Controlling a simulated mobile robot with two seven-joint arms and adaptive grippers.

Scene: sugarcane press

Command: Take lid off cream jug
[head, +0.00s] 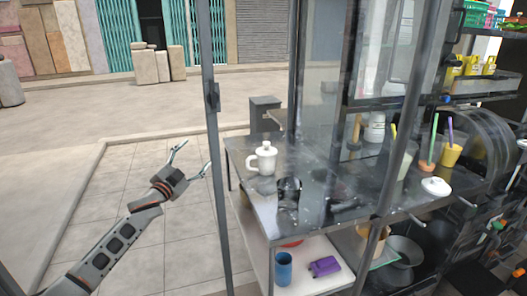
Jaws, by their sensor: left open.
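A white lidded jug (263,164) stands upright near the left end of the grey metal counter (258,193). Its lid (266,147), with a small knob, sits on top, and its handle points left. My left gripper (194,154) is open and empty over the paved floor, left of the counter and apart from the jug. A thin dark upright post (213,130) stands between gripper and jug in the picture. My right gripper is out of view.
Behind the jug is a dark grey box (264,113). To its right are a dark round pot (288,188) and glass panels. A white lidded dish (436,186) and cups with straws stand farther right.

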